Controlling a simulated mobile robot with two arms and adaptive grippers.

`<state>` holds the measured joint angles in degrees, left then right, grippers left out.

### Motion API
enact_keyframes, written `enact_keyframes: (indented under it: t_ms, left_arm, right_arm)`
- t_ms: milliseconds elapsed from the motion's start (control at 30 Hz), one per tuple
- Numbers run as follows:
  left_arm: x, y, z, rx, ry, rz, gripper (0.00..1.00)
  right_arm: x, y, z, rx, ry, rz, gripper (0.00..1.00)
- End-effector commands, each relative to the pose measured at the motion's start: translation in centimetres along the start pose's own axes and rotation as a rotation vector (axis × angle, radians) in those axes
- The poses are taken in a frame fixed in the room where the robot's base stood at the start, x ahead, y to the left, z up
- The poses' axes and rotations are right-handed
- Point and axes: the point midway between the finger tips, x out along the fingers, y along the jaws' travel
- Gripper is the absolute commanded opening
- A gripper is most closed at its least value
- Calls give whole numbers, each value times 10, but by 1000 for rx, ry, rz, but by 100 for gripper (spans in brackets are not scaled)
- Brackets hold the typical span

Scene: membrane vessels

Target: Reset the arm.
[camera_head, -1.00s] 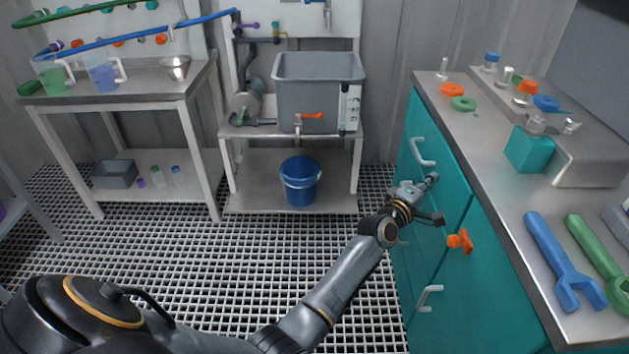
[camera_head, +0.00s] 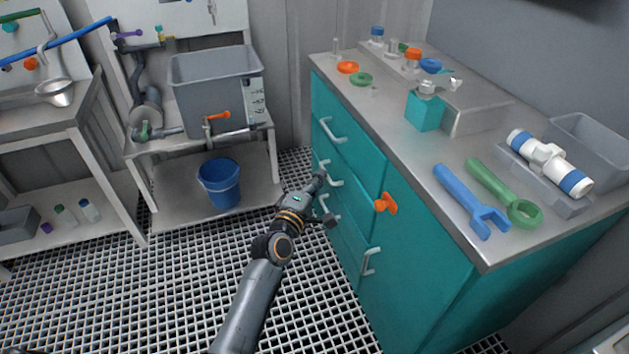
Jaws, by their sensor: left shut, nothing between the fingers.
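My left arm reaches up from the bottom of the head view. Its gripper (camera_head: 321,181) is shut and empty, in front of the teal cabinet (camera_head: 428,260) at its drawer side. It overlaps the drawer handles (camera_head: 333,180) in the picture. I cannot tell whether it touches them. The drawers look closed. My right gripper is not in view.
The cabinet's grey top holds a blue wrench (camera_head: 466,198), a green wrench (camera_head: 500,190), a white membrane vessel (camera_head: 548,160) and a grey bin (camera_head: 590,150). An orange knob (camera_head: 386,203) sticks out from the front. A blue bucket (camera_head: 219,184) stands left. Grated floor is open left of the arm.

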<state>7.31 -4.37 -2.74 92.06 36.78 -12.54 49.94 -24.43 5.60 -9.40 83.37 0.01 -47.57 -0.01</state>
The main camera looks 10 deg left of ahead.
Motion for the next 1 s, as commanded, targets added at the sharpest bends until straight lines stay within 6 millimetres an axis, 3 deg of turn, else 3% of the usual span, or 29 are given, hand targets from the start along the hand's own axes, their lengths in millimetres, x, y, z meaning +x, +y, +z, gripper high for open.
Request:
enact_keyframes:
  t_ms: [100,300,367,433,567,667,800,1000]
  left_arm:
    - [-12,0,0,0,-1,-1,0]
    - [-18,0,0,2,-1,-1,0]
    - [-19,-6,1,16,-5,-14,0]
    - [-25,-24,4,63,-17,-56,0]
    - [-50,-90,14,241,-79,-212,0]
    - [-86,-157,23,431,-169,-372,0]
    - [-151,-244,29,684,-331,-584,0]
    - [-260,-338,29,989,-610,-834,0]
  right_arm:
    - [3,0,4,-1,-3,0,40]
    - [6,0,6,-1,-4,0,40]
    - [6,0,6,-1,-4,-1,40]
    - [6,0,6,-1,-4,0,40]
    - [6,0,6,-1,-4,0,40]
    - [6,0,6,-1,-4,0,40]
    - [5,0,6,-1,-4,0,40]
    - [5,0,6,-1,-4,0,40]
